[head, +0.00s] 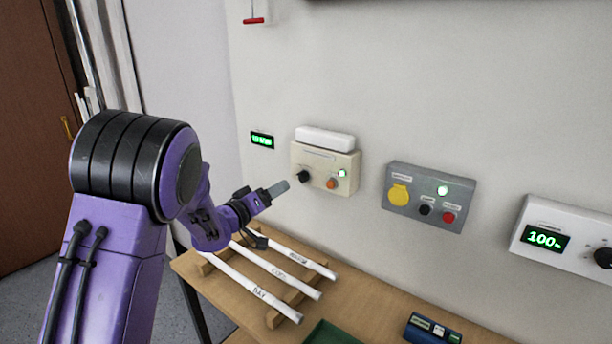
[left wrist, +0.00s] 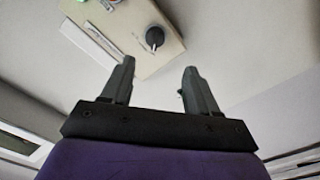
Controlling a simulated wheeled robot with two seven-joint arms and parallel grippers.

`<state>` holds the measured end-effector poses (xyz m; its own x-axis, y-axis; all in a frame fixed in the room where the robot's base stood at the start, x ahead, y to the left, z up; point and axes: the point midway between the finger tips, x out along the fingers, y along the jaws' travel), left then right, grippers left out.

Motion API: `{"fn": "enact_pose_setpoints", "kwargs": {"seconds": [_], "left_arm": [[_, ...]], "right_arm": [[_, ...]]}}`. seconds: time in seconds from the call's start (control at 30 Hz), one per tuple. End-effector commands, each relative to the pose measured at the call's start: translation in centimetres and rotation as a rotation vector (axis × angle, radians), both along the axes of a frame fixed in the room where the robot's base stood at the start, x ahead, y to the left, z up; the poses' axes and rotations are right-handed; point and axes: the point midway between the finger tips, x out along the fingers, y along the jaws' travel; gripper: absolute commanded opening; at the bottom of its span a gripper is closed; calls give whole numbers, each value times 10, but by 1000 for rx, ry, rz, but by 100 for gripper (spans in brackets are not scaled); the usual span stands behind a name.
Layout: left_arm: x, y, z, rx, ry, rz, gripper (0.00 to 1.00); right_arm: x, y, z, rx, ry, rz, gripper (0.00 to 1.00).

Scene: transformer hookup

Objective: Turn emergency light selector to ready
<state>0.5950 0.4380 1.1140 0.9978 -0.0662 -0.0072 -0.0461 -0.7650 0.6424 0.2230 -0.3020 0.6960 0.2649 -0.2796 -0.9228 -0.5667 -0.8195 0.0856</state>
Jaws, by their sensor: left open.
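The emergency light unit (head: 324,168) is a beige box on the wall with a white lamp on top. It has a black selector knob (head: 303,176), an orange button and a lit green light. My left gripper (head: 281,187) is in front of the wall, just left of and slightly below the knob. In the left wrist view the gripper's two fingers (left wrist: 158,85) are apart with nothing between them. The black knob (left wrist: 155,37) lies beyond the fingertips there, apart from them. The knob's exact pointing direction is too small to tell. My right gripper does not show.
A grey box (head: 430,197) with yellow, black and red controls is to the right. A white dimmer box (head: 566,238) reads 100. A wooden table (head: 375,311) below holds labelled white tubes (head: 272,268) on a rack. A small green display (head: 262,140) is left of the unit.

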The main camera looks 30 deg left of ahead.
Motion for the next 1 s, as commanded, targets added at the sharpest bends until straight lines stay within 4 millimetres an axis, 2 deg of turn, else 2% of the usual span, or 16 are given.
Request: {"fn": "enact_pose_setpoints", "kwargs": {"seconds": [0.2,0.4,0.57,0.8,0.97,1.0], "left_arm": [[53,-14,3,1,2,-18,60],[91,-17,1,1,1,-18,60],[103,-16,0,0,0,-14,60],[103,-16,-1,0,0,-13,60],[103,-15,-1,0,0,-13,8],[103,-15,-1,0,0,-13,5]], "right_arm": [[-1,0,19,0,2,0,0],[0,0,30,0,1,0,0],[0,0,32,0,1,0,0],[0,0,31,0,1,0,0],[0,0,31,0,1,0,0],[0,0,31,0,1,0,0]]}}
